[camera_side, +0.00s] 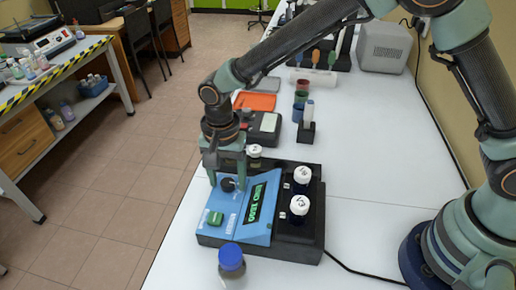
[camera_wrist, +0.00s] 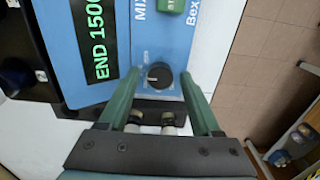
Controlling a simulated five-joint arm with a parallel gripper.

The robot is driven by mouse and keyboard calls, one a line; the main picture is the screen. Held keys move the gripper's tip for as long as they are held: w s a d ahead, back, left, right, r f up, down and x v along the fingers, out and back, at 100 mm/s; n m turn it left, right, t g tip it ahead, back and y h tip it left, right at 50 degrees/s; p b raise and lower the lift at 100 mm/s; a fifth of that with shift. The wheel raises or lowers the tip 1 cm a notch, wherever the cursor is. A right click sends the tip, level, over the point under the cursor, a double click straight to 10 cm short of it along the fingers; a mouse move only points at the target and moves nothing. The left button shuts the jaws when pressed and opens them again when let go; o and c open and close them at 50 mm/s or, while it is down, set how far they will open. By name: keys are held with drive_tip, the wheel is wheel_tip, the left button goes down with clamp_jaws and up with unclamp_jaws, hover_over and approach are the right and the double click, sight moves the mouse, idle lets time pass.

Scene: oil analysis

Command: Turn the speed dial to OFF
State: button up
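The speed dial is a small black round knob (camera_side: 228,184) on the sloped blue panel of the mixer box (camera_side: 262,212). In the wrist view the dial (camera_wrist: 160,75) sits near the panel's lower end, with small lettering around it that I cannot read. My gripper (camera_side: 226,183) points down over the panel. In the wrist view my gripper (camera_wrist: 160,74) is open, with one finger on each side of the dial and a visible gap to each. Whether the fingertips touch the panel is unclear. The green display (camera_wrist: 98,42) reads "END 1500".
A green button (camera_side: 215,218) is on the same panel. Two white-capped bottles (camera_side: 302,175) (camera_side: 299,205) stand in the box's black part. A blue-capped bottle (camera_side: 231,258) stands in front. A dark device (camera_side: 264,128) and orange tray (camera_side: 254,101) lie behind.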

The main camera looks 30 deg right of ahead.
clamp_jaws()
